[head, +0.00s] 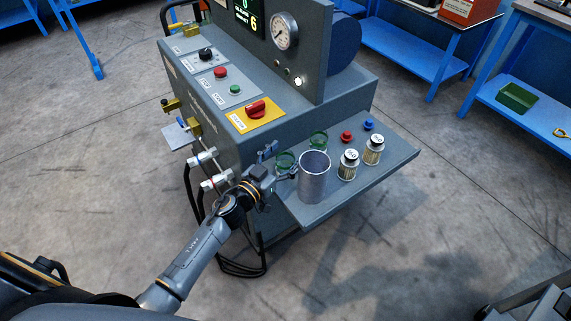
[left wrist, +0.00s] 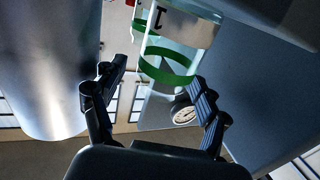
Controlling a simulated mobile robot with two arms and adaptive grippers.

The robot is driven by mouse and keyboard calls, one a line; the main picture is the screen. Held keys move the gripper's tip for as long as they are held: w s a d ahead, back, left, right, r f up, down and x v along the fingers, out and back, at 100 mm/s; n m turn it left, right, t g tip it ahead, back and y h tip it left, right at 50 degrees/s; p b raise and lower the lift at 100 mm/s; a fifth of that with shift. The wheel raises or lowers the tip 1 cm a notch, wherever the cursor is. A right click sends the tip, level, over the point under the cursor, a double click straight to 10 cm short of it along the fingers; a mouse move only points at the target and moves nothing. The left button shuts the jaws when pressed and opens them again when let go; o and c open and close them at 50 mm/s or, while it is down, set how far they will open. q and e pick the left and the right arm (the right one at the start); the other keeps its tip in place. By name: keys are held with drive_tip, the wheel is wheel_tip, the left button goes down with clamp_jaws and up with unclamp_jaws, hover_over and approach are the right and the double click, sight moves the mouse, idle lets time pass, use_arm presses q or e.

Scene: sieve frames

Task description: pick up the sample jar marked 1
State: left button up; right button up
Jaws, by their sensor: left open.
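The sample jar marked 1 (left wrist: 186,30) is clear, with a green band and a pale label, in the left wrist view. It stands between the two fingers of my left gripper (left wrist: 158,82), which is open. I cannot tell whether the fingers touch the glass. In the head view my left gripper (head: 278,169) is at the near-left part of the shelf, around a green-banded jar (head: 285,160); its number is not readable there. A second green-banded jar (head: 318,140) stands farther back. My right gripper is not in view.
A grey metal cylinder (head: 314,182) stands close right of my left gripper, and fills the left of the wrist view (left wrist: 45,70). The shelf's right front (head: 385,175) is clear.

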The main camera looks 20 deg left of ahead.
use_arm(q)
drive_tip(key=c, duration=1.2)
